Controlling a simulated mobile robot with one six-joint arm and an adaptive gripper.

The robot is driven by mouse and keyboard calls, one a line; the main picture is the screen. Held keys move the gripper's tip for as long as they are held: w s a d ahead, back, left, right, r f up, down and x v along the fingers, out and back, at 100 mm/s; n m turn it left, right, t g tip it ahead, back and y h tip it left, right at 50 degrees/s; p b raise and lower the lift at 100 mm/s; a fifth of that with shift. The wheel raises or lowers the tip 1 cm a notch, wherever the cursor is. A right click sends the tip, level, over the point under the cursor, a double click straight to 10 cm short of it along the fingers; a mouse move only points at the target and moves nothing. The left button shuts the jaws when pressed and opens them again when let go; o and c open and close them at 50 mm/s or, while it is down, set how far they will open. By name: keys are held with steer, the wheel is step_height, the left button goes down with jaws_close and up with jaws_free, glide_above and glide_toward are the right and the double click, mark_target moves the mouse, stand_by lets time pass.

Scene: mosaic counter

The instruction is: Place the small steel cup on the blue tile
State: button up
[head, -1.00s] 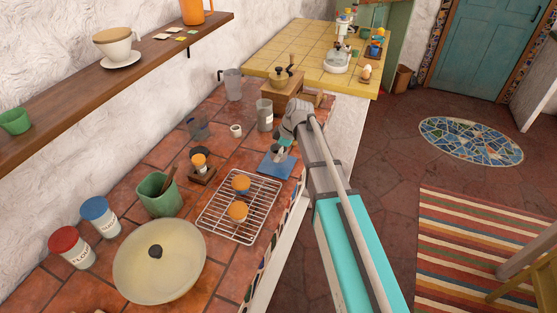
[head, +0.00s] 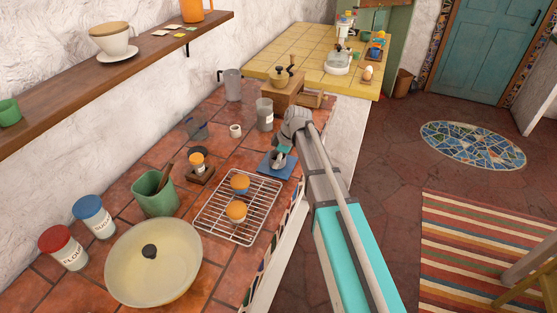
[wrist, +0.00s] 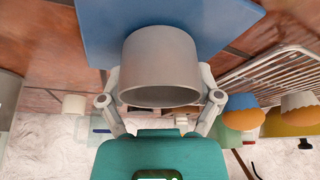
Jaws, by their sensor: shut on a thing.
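The small steel cup (wrist: 160,62) is held between the two fingers of my gripper (wrist: 160,90) in the wrist view. It is grey, with its rim towards the camera and its far end against the blue tile (wrist: 100,25). In the head view, the cup (head: 278,160) is small and partly hidden by my gripper (head: 281,153). The cup is over the middle of the blue tile (head: 287,174), which lies flat on the terracotta counter. I cannot tell whether the cup's base touches the tile.
A wire rack (head: 256,218) with two orange-topped cups lies just nearer. A grey canister (head: 265,114), a small white cup (head: 235,130) and a wooden grinder (head: 283,94) stand behind.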

steer(key=shift+f, duration=0.15)
steer(key=o, duration=0.9)
steer(key=p+v, duration=0.5)
steer(key=shift+r, duration=0.35)
steer(key=p+v, duration=0.6)
steer(key=shift+d+r, duration=0.15)
steer(key=shift+r, duration=0.15)
stand_by(0.4)
